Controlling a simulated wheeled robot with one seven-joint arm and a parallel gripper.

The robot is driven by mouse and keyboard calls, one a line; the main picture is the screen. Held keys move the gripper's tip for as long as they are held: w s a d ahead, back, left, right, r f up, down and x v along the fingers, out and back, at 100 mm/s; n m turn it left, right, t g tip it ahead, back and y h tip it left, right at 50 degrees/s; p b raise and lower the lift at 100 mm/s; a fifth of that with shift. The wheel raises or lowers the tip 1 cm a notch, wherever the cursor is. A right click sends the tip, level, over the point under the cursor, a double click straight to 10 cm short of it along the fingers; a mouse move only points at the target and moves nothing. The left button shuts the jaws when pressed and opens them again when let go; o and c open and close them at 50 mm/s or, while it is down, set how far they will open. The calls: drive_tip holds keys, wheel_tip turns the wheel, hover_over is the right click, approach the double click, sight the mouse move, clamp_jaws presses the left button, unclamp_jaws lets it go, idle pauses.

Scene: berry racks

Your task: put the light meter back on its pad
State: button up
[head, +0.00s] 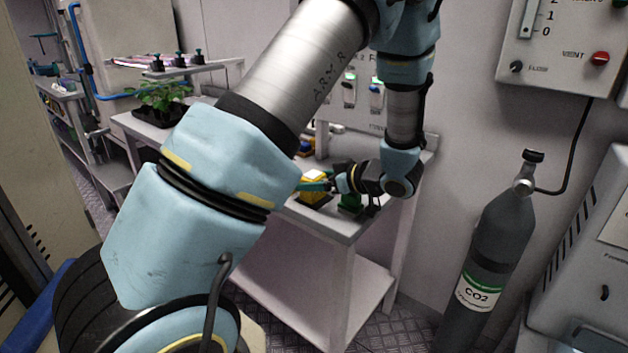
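A small yellow block with a white top (314,174), which looks like the light meter, is on or just above the near part of the bench (345,226). A dark flat patch (318,205) shows at its foot and may be the pad; I cannot tell whether they touch. My gripper (312,187) comes in from the right, level with the bench top, with its teal fingertips at the yellow block. My arm hides part of the bench to the left. The fingers are too small to tell whether they are closed on the block.
A green object (350,202) stands just right of the yellow block, below my wrist. A panel with switches (349,92) stands behind the bench. A grey CO2 cylinder (490,250) stands to the right. A potted plant (163,98) sits further left.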

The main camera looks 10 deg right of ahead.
drive_tip(key=o, duration=0.3)
drive_tip(key=shift+d+r, duration=0.1)
drive_tip(key=shift+r, duration=0.15)
drive_tip(key=b+v, duration=0.1)
drive_tip(key=v, duration=1.1)
